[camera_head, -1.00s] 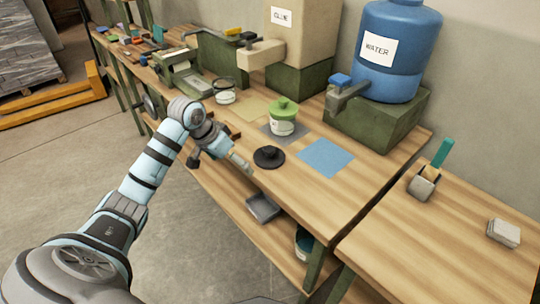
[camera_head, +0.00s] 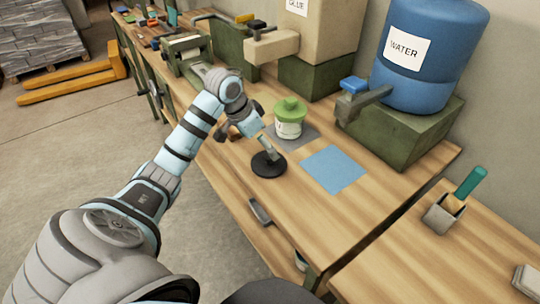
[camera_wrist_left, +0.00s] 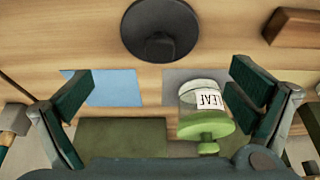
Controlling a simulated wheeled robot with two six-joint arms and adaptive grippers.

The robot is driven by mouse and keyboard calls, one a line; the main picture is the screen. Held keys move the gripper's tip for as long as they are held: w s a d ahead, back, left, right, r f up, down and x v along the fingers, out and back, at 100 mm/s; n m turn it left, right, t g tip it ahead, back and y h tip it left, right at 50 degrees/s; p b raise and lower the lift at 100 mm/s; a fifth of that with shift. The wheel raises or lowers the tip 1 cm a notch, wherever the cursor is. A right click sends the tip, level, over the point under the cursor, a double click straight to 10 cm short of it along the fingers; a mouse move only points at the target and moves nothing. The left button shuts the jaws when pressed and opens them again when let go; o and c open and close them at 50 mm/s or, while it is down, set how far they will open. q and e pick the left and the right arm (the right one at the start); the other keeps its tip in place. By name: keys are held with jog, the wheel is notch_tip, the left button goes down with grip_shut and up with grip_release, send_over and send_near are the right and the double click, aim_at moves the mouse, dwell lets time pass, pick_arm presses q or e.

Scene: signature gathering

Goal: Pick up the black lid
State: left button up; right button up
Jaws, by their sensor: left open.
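The black lid (camera_head: 270,169), a round disc with a knob, lies on the wooden bench near its front edge. My left gripper (camera_head: 264,146) is above it in the head view, and a fingertip overlaps the lid's knob. In the left wrist view the lid (camera_wrist_left: 150,40) is at the top middle, beyond the gap of my left gripper (camera_wrist_left: 165,88). The two fingers are wide apart with nothing held between them. I cannot tell whether a finger touches the lid. My right gripper is not in view.
A jar with a green top (camera_head: 290,120) stands on a grey square just behind the lid; its label reads LEAF. A flat blue square (camera_head: 333,168) lies to the right. The blue WATER barrel (camera_head: 425,60) and its tap stand at the back right.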

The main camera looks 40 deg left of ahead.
aim_at(268, 156)
pick_arm(q)
jog(key=b+x, duration=0.1)
jog(key=x, duration=0.6)
jog(key=shift+w+f, duration=0.1)
jog(key=shift+f, duration=0.25)
jog(key=shift+r, duration=0.1)
jog(key=shift+c, duration=0.6)
jog(key=c, duration=1.3)
jog(key=shift+s+d, duration=0.15)
jog(key=shift+s, duration=0.1)
jog(key=shift+c, duration=1.4)
jog(key=shift+c, duration=0.5)
